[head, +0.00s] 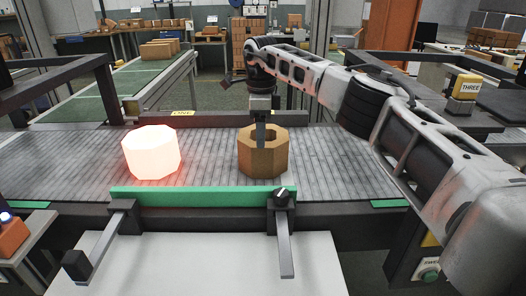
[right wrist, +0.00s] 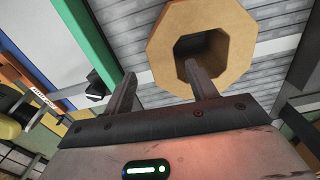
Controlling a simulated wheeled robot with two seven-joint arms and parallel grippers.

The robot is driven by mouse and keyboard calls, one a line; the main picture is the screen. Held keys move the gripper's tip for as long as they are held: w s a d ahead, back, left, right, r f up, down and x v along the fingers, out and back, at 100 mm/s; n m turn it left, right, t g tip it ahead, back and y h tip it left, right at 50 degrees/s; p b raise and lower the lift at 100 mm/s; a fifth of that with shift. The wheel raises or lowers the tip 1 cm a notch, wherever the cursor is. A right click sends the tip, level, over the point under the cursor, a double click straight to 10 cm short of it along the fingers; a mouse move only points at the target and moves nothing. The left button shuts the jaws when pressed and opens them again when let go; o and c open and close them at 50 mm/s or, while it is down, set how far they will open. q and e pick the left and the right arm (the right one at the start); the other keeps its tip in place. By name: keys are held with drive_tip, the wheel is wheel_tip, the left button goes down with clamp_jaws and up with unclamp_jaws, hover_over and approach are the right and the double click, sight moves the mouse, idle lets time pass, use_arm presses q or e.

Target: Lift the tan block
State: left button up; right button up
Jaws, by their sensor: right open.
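The tan block (head: 262,160) is an octagonal ring with a hole in its top. It stands upright on the grey slatted conveyor, right of a glowing pinkish-white octagonal block (head: 151,152). My right gripper (head: 261,134) is over the tan block, pointing down, with a finger at its hole. In the right wrist view the tan block (right wrist: 234,62) lies beyond the open fingers (right wrist: 160,74). One finger overlaps the hole and the other is outside the block's wall. I cannot tell whether either touches it. My left gripper is not in view.
A green rail (head: 190,196) on dark brackets runs along the conveyor's front edge, with a white surface below. A yellow block marked THREE (head: 468,86) stands at the right. A green conveyor with boxes (head: 160,49) is behind at the left.

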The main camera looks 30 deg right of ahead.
sight(263, 151)
drive_tip(key=shift+d+f+p, duration=0.15)
drive_tip(key=shift+f+p, duration=0.05)
drive_tip(key=shift+f, duration=1.45)
drive_tip(key=shift+d+f+p, duration=0.1)
drive_tip(key=shift+f+p, duration=0.05)
drive_tip(key=shift+f, duration=1.45)
clamp_jaws()
drive_tip(key=shift+w+r, duration=0.2)
